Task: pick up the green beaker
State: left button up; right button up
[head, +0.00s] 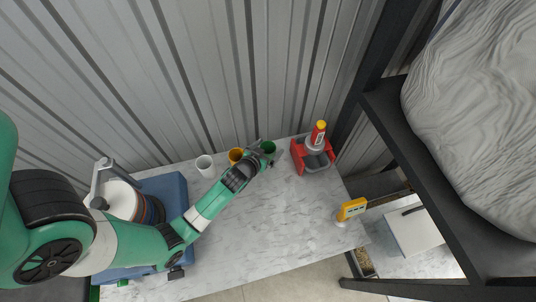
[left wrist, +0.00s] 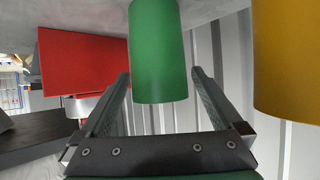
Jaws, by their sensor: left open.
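The green beaker (head: 269,146) stands near the back edge of the marble-topped table in the head view. My left gripper (head: 263,153) is right at it, partly covering it from above. In the left wrist view the green beaker (left wrist: 158,50) is between the tips of my open left gripper (left wrist: 160,73), with a visible gap on each side. The picture there looks upside down. My right gripper is not in view.
A yellow-orange beaker (head: 235,155) stands just left of the green one, with a white cup (head: 205,165) beyond it. A red holder (head: 299,158) with a yellow-capped bottle (head: 319,134) is close on the right. A yellow device (head: 351,209) stands at the table's right edge.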

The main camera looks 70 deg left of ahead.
pick_arm(q)
jog(key=x, duration=0.2)
jog(key=shift+w+a+f, duration=0.1)
jog(key=shift+w+a, duration=0.05)
jog(key=shift+w, duration=0.05)
jog(key=c, duration=1.4)
jog(key=shift+r, duration=0.5)
jog(key=r, duration=0.1)
jog(key=r+p, duration=0.1)
jog(key=r, duration=0.1)
jog(key=shift+d+r, duration=0.1)
jog(key=shift+d, duration=0.15)
jog(key=d+r+p, duration=0.7)
jog(key=d+r, duration=0.2)
jog(key=d, duration=0.4)
jog(key=shift+s+d+p, duration=0.35)
